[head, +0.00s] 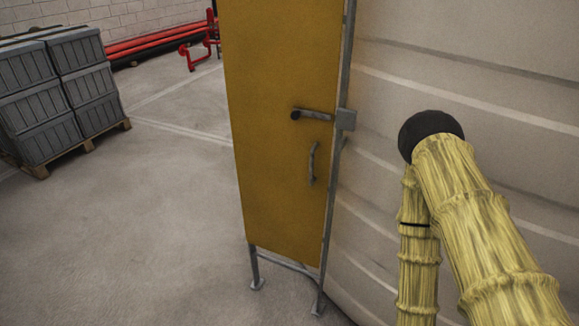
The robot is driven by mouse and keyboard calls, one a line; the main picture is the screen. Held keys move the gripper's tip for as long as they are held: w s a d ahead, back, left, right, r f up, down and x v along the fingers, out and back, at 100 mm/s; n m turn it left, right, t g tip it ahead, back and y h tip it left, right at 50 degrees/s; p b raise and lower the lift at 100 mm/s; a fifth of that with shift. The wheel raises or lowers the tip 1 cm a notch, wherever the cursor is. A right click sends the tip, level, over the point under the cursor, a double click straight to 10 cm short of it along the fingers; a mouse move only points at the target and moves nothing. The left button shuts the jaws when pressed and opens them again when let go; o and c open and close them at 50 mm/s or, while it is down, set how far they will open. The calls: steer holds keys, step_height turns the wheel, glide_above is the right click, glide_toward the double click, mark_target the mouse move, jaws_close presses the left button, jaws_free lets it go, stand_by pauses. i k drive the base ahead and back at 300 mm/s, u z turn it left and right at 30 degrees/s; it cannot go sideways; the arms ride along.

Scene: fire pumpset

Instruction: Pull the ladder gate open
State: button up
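The ladder gate (280,190) is a tall yellow panel on a grey metal frame, standing upright in the middle of the head view. A lever with a dark knob (296,114) runs level across it to a grey latch block (345,119) at its right edge. A grey vertical pull handle (313,164) sits below the lever. The gate's right edge is against its grey post. My yellow-sleeved arm with a black rounded joint shows at the right, apart from the gate in the picture. My gripper is not in view.
Grey crates (45,95) are stacked on a wooden pallet (85,147) at the left. Red pipes (160,40) lie at the back. A large pale ribbed wall (460,60) fills the right side. The concrete floor (150,240) left of the gate is clear.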

mark_target(280, 56)
steer(key=u, duration=0.8)
steer(key=k, duration=1.1)
steer(key=u, duration=1.1)
steer(key=i, duration=1.5)
steer(key=z, duration=1.55)
steer(key=i, duration=0.55)
steer(key=z, duration=0.55)
